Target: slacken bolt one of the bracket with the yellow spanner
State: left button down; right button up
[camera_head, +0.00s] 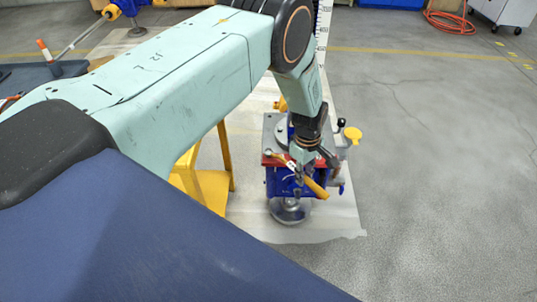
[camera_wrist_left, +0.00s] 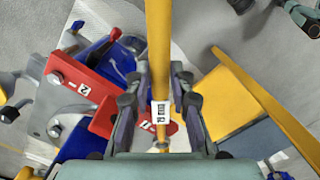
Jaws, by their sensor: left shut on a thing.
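The yellow spanner (camera_head: 315,188) is held by my left gripper (camera_head: 299,172), low in front of the jack. In the left wrist view the spanner (camera_wrist_left: 158,45) runs upright between the fingers of my left gripper (camera_wrist_left: 160,100), with a white label on it. The red bracket (camera_wrist_left: 105,118) lies to the left and under the fingers, with marks reading 2 and 1. A bolt (camera_wrist_left: 55,77) shows beside mark 2. Bolt one is not clearly visible; the spanner and fingers cover the area by mark 1. My right gripper is out of view.
The blue screw jack (camera_head: 280,183) stands on a round metal foot (camera_head: 290,211) on a pale mat (camera_head: 335,222). A yellow stand (camera_head: 207,184) is close left of it.

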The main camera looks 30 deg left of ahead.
aim_at(323, 191)
pick_arm(q)
jog(key=shift+r, duration=0.35)
jog(key=d+p, duration=0.1)
jog(key=d, duration=0.1)
jog(key=s+d+r, duration=0.1)
jog(key=d, duration=0.1)
jog(key=d+p, duration=0.1)
jog(key=d, duration=0.1)
jog(key=shift+s+r+p, duration=0.2)
jog(key=shift+s+p, duration=0.15)
jog(key=shift+s, duration=0.05)
jog(key=shift+s+d, duration=0.1)
jog(key=shift+d, duration=0.25)
